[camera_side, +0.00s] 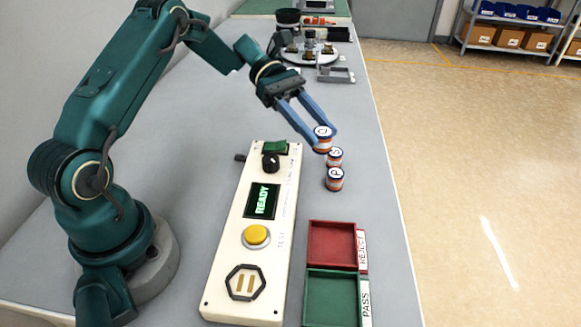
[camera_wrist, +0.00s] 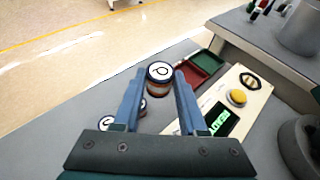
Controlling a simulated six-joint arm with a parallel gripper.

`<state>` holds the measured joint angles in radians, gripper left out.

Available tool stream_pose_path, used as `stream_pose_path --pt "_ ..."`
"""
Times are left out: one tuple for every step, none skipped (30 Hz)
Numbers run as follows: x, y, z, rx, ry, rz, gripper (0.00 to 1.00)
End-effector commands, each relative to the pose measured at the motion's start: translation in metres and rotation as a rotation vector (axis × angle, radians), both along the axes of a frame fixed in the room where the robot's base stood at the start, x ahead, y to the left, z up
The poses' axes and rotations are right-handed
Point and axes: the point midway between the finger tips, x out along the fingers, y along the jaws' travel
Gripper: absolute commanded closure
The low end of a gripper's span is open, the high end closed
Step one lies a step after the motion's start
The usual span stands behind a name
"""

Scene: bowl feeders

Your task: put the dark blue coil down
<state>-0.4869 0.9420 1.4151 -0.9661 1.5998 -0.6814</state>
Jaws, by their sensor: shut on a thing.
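The coil (camera_side: 323,146) in my gripper has a white lettered top, a dark blue rim and an orange-and-white body. My gripper (camera_side: 322,134) has its two long blue fingers shut on it. In the wrist view the held coil (camera_wrist: 159,86) shows between the fingertips (camera_wrist: 159,76). It appears upright or nearly so. I cannot tell how far its base is above the bench. Two similar lettered coils stand close by on the bench, a middle one (camera_side: 335,160) and a nearer one (camera_side: 334,184). The held coil overlaps the middle one in the side view.
A cream test panel (camera_side: 225,275) with a READY screen (camera_side: 262,201) and yellow button (camera_side: 256,236) lies left of the coils. The red REJECT tray (camera_side: 331,245) and green PASS tray (camera_side: 331,298) look empty. A round fixture (camera_side: 300,57) stands at the back. Bare bench surrounds the coils.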

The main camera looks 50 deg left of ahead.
Motion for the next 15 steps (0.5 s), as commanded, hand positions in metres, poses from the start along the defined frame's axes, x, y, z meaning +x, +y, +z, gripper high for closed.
stream_pose_path --pt "-0.019 -0.015 0.003 0.0 -0.001 -0.103 1.0" --pt "-0.031 -0.022 0.004 -0.001 0.0 -0.161 1.0" --pt "-0.045 -0.03 0.006 0.001 -0.001 -0.235 1.0" --pt "-0.056 -0.035 0.007 0.0 -0.001 -0.287 1.0" --pt "-0.065 -0.04 0.008 0.001 -0.002 -0.334 1.0" --pt "-0.076 -0.046 0.01 -0.001 0.0 -0.393 1.0" --pt "-0.083 -0.049 0.01 -0.001 -0.002 -0.43 1.0" --pt "-0.09 -0.053 0.011 0.0 -0.001 -0.465 1.0" --pt "-0.096 -0.058 0.011 -0.001 -0.002 -0.502 1.0" --pt "-0.097 -0.061 0.011 -0.001 -0.003 -0.514 1.0" --pt "-0.098 -0.063 0.012 0.0 -0.002 -0.524 1.0" --pt "-0.099 -0.066 0.012 -0.001 -0.002 -0.533 1.0" --pt "-0.099 -0.069 0.012 -0.001 -0.002 -0.538 1.0" --pt "-0.1 -0.072 0.011 -0.001 -0.002 -0.542 1.0" --pt "-0.102 -0.077 0.008 -0.002 0.0 -0.546 1.0"
